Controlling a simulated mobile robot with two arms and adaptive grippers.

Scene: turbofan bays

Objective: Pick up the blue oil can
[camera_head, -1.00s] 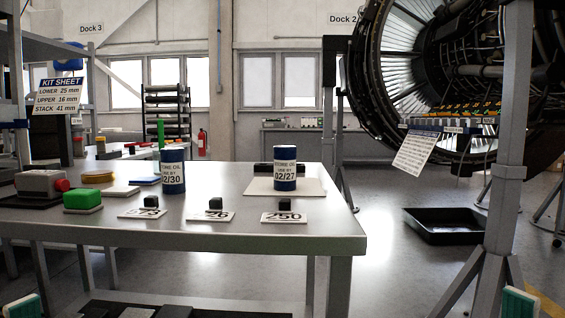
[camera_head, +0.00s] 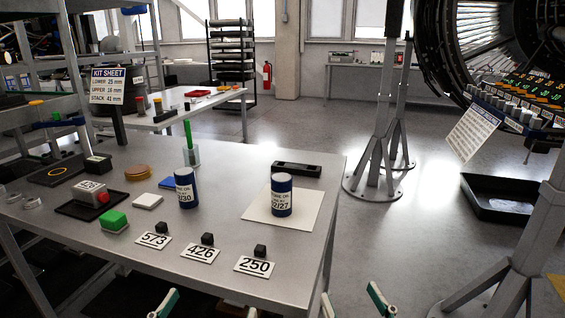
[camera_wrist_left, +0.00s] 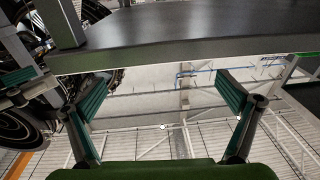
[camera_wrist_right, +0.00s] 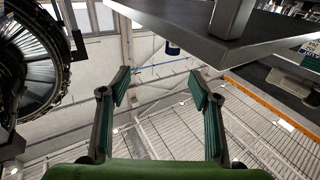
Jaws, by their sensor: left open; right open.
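Two blue oil cans with white labels stand upright on the grey workbench (camera_head: 225,262). The left can (camera_head: 186,190), its label ending in "/30", stands on bare bench top. The right can (camera_head: 281,197), marked "02/27", stands on a white sheet (camera_head: 254,214). My left gripper (camera_head: 210,307) and right gripper (camera_head: 352,300) show only fingertips at the bottom of the head view, in front of the bench and apart from the cans. Both are open and empty in the left wrist view (camera_wrist_left: 165,92) and right wrist view (camera_wrist_right: 160,88).
A green block (camera_head: 114,221), a grey box (camera_head: 92,190) and a black holder (camera_head: 297,169) are also there. A stand (camera_head: 505,265) is at right.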

